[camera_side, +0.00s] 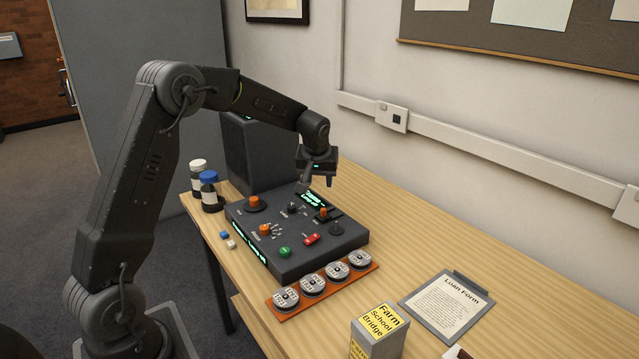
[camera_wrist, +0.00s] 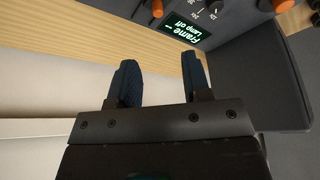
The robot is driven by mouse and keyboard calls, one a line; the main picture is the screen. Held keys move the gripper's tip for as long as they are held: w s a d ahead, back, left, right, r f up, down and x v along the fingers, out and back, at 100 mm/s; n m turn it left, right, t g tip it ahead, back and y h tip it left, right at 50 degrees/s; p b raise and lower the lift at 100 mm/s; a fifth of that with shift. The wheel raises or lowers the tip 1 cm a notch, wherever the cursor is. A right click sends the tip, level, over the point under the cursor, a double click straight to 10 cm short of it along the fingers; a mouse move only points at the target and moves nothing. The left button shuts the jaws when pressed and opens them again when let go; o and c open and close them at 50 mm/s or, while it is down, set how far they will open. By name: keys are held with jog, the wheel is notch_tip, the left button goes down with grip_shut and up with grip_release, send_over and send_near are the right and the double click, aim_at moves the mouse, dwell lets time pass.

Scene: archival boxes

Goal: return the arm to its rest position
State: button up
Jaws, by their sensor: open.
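My gripper (camera_side: 318,183) hangs from the bent arm above the back edge of a dark control panel, close to its small lit screen (camera_side: 314,198). In the wrist view my gripper (camera_wrist: 158,80) has its two dark blue fingers apart with nothing between them. The wrist view also shows the lit screen (camera_wrist: 186,33), which reads "Frame" and "Lamp off". The control panel (camera_side: 290,262) carries orange, black, green and red controls. I cannot tell the exact height of the fingers over the panel.
A tall dark box (camera_side: 250,155) stands behind the panel. Two bottles (camera_side: 209,192) stand left of it. An orange tray (camera_side: 334,291) of round reels lies in front.

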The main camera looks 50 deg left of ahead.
jog(key=s+d+r+m+t+h, duration=0.1)
jog(key=s+d+r+m, duration=0.3)
jog(key=s+d+r, duration=0.85)
jog(key=s+d+f+m+h, duration=0.1)
jog(key=s+d, duration=0.3)
jog(key=s, duration=0.5)
jog(key=s+d+f+m+t+h, duration=0.1)
jog(key=s+d+m, duration=0.3)
jog(key=s, duration=0.4)
jog(key=shift+s+d+f, duration=0.15)
jog(key=shift+s+d, duration=0.2)
jog(key=shift+d, duration=0.25)
jog(key=shift+o, duration=0.5)
